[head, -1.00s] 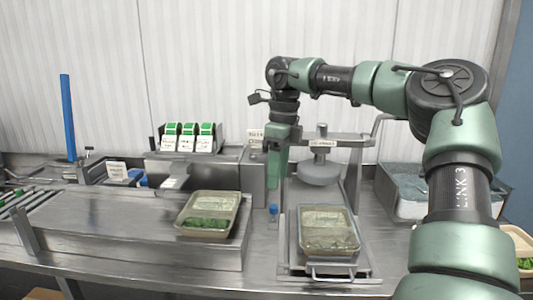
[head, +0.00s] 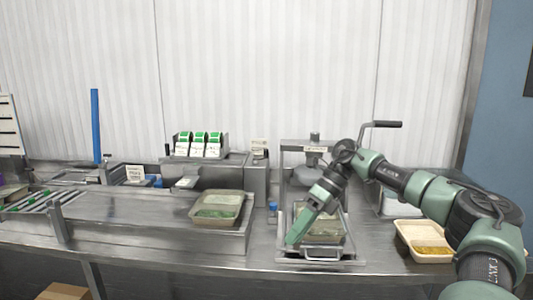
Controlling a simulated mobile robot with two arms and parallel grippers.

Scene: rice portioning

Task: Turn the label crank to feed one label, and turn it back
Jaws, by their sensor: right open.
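The label machine (head: 256,180) stands at the back of the counter, with three green-and-white label rolls (head: 198,145) on top. A small blue knob (head: 272,208) shows low at its right side; it may be the label crank's grip, but its arm is too small to make out. My right gripper (head: 296,236) is open and points down and left, in front of the press and over the left side of a clear-lidded tray there. It is to the right of the blue knob and apart from it. I see nothing between its fingers. My left gripper is out of view.
The press (head: 312,150) has a long lever (head: 385,126) at its upper right. A filled tray (head: 216,210) sits on the raised steel bench at left. An open tray with yellow food (head: 424,240) stands at right. A blue post (head: 95,125) rises at back left.

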